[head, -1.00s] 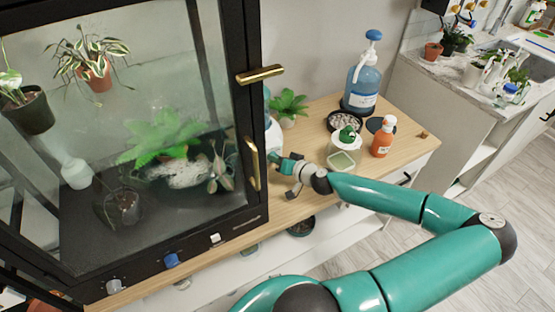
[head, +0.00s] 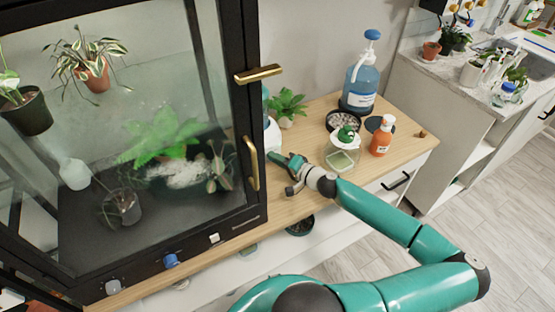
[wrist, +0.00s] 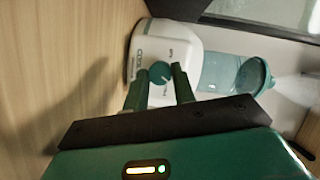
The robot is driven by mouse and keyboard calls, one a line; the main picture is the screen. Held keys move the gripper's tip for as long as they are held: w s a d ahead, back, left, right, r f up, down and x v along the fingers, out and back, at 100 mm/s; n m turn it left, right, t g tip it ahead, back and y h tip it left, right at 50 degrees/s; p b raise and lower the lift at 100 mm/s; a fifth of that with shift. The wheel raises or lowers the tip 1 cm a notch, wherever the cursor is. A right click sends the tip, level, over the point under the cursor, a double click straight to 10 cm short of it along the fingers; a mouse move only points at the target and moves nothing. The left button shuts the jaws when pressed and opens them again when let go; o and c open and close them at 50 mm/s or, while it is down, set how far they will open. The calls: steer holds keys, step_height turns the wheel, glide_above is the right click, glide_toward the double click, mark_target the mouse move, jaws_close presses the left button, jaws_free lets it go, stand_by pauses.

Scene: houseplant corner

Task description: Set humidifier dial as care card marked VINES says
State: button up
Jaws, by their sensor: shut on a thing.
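The humidifier is white with a teal translucent tank (wrist: 235,72); its body (wrist: 142,42) fills the upper middle of the wrist view. In the head view only a strip of the humidifier (head: 272,136) shows past the glass cabinet's edge. Its round teal dial (wrist: 160,71) has a light pointer mark, and small print around it is too blurred to read. My gripper (wrist: 161,84) is shut on the dial, one finger on each side. In the head view my gripper (head: 282,160) is beside the cabinet's right edge. I see no care card marked VINES.
The black-framed glass cabinet (head: 250,130) with brass handles stands close left of my gripper. A lidded glass jar (head: 342,158), an orange bottle (head: 382,138) and a blue pump bottle (head: 361,82) stand right on the wooden top (head: 400,160). A potted plant (head: 287,106) stands behind.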

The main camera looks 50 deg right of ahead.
stand_by(0.3)
steer(key=o, duration=1)
steer(key=shift+w, duration=0.1)
steer(key=s, duration=0.4)
steer(key=s+r, duration=0.1)
steer(key=s, duration=0.4)
steer(key=s+d, duration=0.1)
steer(key=s, duration=0.3)
steer(key=shift+s+r, duration=0.35)
steer(key=shift+s, duration=0.05)
